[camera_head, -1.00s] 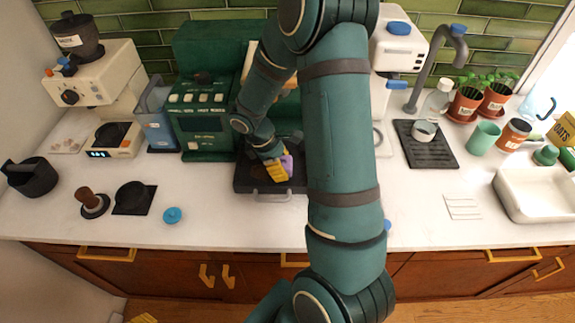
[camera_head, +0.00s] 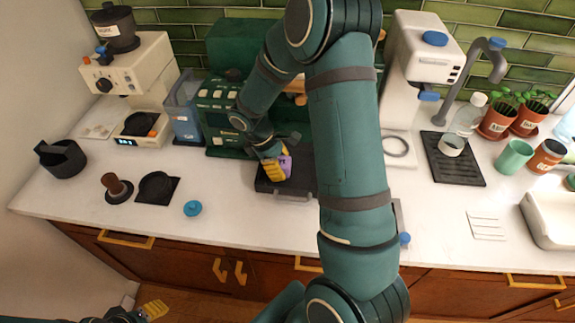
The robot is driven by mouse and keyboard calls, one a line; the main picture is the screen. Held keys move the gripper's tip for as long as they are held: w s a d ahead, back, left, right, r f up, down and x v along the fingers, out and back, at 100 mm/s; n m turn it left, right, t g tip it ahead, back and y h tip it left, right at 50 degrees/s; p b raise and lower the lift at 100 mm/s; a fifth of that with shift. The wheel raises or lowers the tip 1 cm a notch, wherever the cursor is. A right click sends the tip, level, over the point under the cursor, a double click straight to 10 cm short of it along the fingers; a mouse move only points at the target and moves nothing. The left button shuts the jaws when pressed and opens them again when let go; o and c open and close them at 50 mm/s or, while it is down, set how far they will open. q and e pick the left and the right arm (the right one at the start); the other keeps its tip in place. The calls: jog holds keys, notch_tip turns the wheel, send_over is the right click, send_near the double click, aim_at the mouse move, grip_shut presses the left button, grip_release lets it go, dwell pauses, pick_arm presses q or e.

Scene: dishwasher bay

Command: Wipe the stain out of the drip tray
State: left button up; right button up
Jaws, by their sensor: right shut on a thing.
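The dark drip tray (camera_head: 304,172) sits at the foot of the green coffee machine (camera_head: 213,110), and my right arm hides its right part. My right gripper (camera_head: 279,168), with yellow fingers, reaches down over the tray. It is shut on a small purple sponge or cloth (camera_head: 287,163). The sponge is over or on the tray; I cannot tell whether it touches the bottom. I cannot make out a stain from here. My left gripper (camera_head: 154,309) is low at the bottom left, in front of the cabinets, and its opening is unclear.
A blue lid (camera_head: 193,208), a black round piece on a mat (camera_head: 157,186) and a tamper (camera_head: 115,188) lie left of the tray. A cream grinder (camera_head: 130,80) stands behind them. A rack mat (camera_head: 459,168) with a cup is at right. The front counter strip is mostly clear.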

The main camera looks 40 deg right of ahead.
jog(key=shift+w+a, duration=0.6)
jog(key=shift+w, duration=0.05)
jog(key=shift+r, duration=0.15)
jog(key=shift+r+p, duration=2.35)
jog(key=shift+r, duration=0.55)
jog(key=shift+d+r, duration=0.1)
jog(key=shift+r+p, duration=1.25)
jog(key=shift+r, duration=0.2)
jog(key=shift+s+f, duration=0.1)
